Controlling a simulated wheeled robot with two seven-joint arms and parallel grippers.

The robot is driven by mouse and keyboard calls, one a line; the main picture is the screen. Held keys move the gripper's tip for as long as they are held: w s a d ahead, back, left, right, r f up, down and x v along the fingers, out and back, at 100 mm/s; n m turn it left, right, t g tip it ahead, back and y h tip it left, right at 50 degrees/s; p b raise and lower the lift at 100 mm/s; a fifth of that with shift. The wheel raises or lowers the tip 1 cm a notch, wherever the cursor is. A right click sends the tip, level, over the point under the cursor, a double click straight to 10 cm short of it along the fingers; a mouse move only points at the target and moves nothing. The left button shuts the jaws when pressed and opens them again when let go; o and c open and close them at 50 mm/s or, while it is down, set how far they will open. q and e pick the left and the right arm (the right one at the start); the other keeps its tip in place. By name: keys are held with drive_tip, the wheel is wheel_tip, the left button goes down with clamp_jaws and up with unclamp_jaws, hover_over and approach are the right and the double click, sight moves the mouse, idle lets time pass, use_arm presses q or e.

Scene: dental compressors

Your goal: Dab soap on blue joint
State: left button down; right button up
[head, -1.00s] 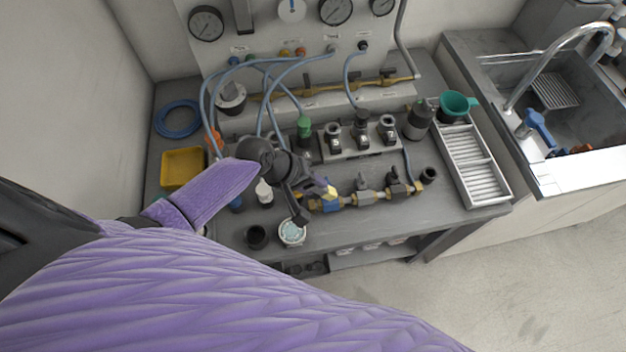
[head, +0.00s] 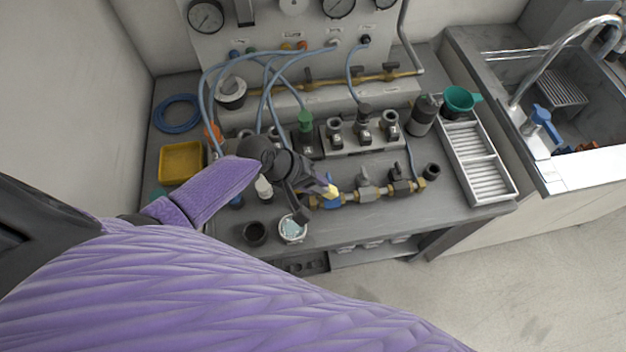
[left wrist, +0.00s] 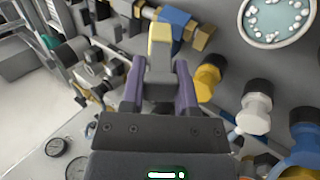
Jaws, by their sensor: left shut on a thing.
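My left gripper (head: 318,187) has purple fingers and is shut on a small dabber with a pale yellow tip (head: 331,191). In the left wrist view the fingers (left wrist: 160,80) grip its grey body, and its yellow tip (left wrist: 160,38) points away from me. The blue joint (head: 334,203) is part of the brass pipe run on the bench. The tip is right at the blue joint, which also shows in the left wrist view (left wrist: 176,17); I cannot tell whether they touch. The soap cup (head: 293,229), white with bubbly pale liquid, stands left of the joint. My right gripper is not in view.
Several valves (head: 366,188) continue the pipe run to the right. A dark cup (head: 255,234) stands beside the soap cup. A yellow tray (head: 181,163) is at left, a white ribbed tray (head: 490,192) at right. Blue hoses (head: 205,100) rise behind the gripper.

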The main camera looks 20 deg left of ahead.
use_arm(q)
drive_tip(key=shift+f+b, duration=0.3)
drive_tip(key=shift+f, duration=0.1)
drive_tip(key=shift+f, duration=0.1)
idle(1.2)
drive_tip(key=shift+s, duration=0.1)
wheel_tip(320, 180, up, 7)
drive_tip(key=p, duration=0.8)
drive_tip(key=shift+r, duration=0.2)
drive_tip(key=shift+f, duration=0.15)
